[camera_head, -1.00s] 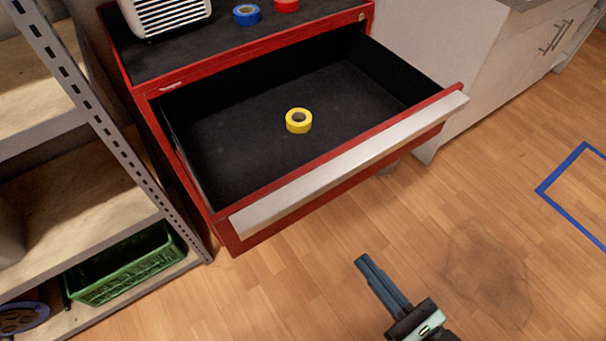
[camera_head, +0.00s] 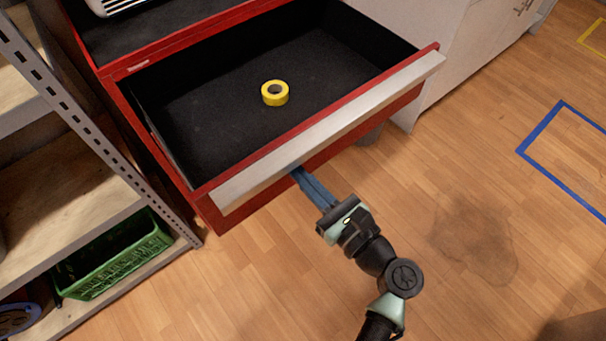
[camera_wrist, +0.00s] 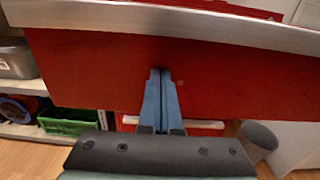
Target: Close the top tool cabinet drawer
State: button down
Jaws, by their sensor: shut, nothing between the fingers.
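The top drawer (camera_head: 320,148) of the red tool cabinet (camera_head: 100,75) is pulled far open, with a pale metal handle strip along its front. A yellow tape roll (camera_head: 275,93) lies on its black liner. My gripper (camera_head: 298,172) is shut and empty, with its blue fingertips at the drawer's front, just below the handle strip. In the wrist view the fingers (camera_wrist: 160,75) point at the red drawer front (camera_wrist: 100,75) under the handle strip (camera_wrist: 180,22). I cannot tell whether the tips touch it.
A metal shelf unit (camera_head: 75,110) stands close on the left, with a green crate (camera_head: 115,258) on its low shelf. A white cabinet (camera_head: 440,70) stands to the right. A grey bin (camera_wrist: 258,140) is below on the right. The wooden floor in front is clear.

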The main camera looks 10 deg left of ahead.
jog(key=shift+w+a, duration=0.1)
dwell(0.3)
jog(key=b+x, duration=0.6)
jog(key=x, duration=2.5)
jog(key=shift+w+a, duration=0.1)
jog(key=shift+a, duration=0.05)
jog(key=shift+w+a+b, duration=0.15)
jog(key=shift+w+b, duration=0.05)
jog(key=shift+b, duration=0.1)
jog(key=shift+a+r, duration=0.1)
jog(key=shift+r, duration=0.25)
jog(key=shift+r, duration=0.1)
jog(key=shift+s+d+p, duration=0.25)
jog(key=shift+d+p, duration=0.05)
jog(key=p, duration=0.4)
send_over(251, 137)
jog(key=shift+f, duration=0.4)
